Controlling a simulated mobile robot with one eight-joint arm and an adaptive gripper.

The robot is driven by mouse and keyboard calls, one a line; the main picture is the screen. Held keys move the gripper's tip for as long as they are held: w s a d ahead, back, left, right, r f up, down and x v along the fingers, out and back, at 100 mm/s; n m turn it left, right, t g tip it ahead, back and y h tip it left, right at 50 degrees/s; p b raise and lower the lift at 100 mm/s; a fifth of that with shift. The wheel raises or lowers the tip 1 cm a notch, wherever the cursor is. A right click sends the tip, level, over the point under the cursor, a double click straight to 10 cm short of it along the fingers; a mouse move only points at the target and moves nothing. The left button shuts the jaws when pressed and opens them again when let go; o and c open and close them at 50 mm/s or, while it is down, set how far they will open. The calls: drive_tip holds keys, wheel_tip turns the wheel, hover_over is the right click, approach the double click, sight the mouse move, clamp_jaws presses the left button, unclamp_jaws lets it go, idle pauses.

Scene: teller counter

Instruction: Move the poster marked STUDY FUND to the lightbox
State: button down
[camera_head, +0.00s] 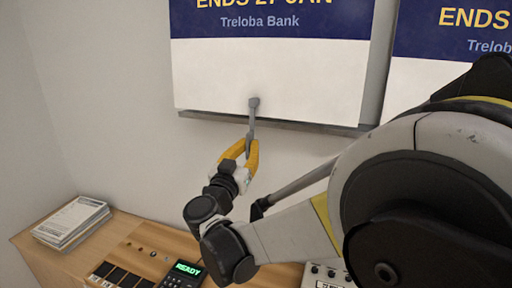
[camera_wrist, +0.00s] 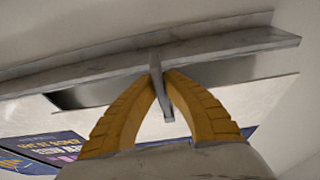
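A poster (camera_head: 270,75) with a dark blue upper part and a white lower part is in front of me. It reads "ENDS 27 JAN" and "Treloba Bank"; its upper part is cut off, so I cannot read STUDY FUND. A grey handle (camera_head: 252,122) hangs from its lower middle. My gripper (camera_head: 248,150) has its yellow fingers closed around the handle's lower end. In the wrist view the fingertips meet at this handle (camera_wrist: 157,70), under a grey ledge (camera_wrist: 220,42). I cannot identify the lightbox.
A similar poster (camera_head: 440,65) is to the right, partly behind my arm. Below is a wooden counter (camera_head: 130,235) with a stack of papers (camera_head: 72,222), a device showing READY (camera_head: 185,272) and a white box with knobs (camera_head: 325,275). The wall at left is bare.

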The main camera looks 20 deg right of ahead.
drive_tip(key=shift+s+a+r, duration=0.2)
drive_tip(key=shift+s+a, duration=0.35)
drive_tip(key=shift+s, duration=0.2)
drive_tip(key=shift+s+a+r, duration=0.2)
drive_tip(key=shift+s+a, duration=0.35)
drive_tip(key=shift+s, duration=0.2)
drive_tip(key=shift+f, duration=0.1)
